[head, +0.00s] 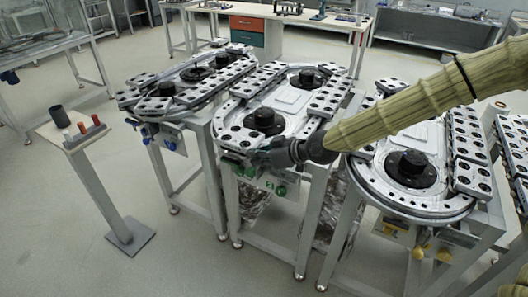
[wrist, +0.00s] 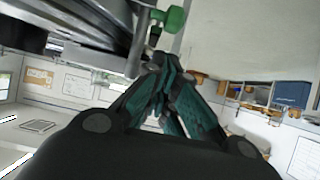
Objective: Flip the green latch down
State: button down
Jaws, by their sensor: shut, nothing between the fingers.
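The middle ring track (head: 232,130) has green-ended fittings (head: 281,190) on the front of its stand, below the track. Another green end (head: 250,172) shows there, close under my gripper (head: 255,159). I cannot tell for sure which part is the latch. In the wrist view a rounded green knob (wrist: 175,19) on a grey metal stem stands just beyond my gripper (wrist: 163,62). The fingers are shut, with nothing held. The fingertips are close to the metal bracket under the knob; whether they touch it is unclear. My wrist hides part of the stand's front in the head view.
Ring tracks with blue (head: 169,144) and yellow (head: 418,252) fittings stand left and right of the middle one, with narrow gaps. A small pedestal (head: 72,135) with a dark cup and red pegs stands at the left. The floor in front is clear.

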jog(key=f, duration=0.2)
jog(key=shift+w+a+f, duration=0.15)
jog(key=shift+a+f, duration=0.1)
jog(key=shift+f, duration=0.05)
jog(key=shift+f, duration=0.15)
notch_tip(320, 180, down, 7)
jog(key=b, duration=0.3)
dwell(0.3)
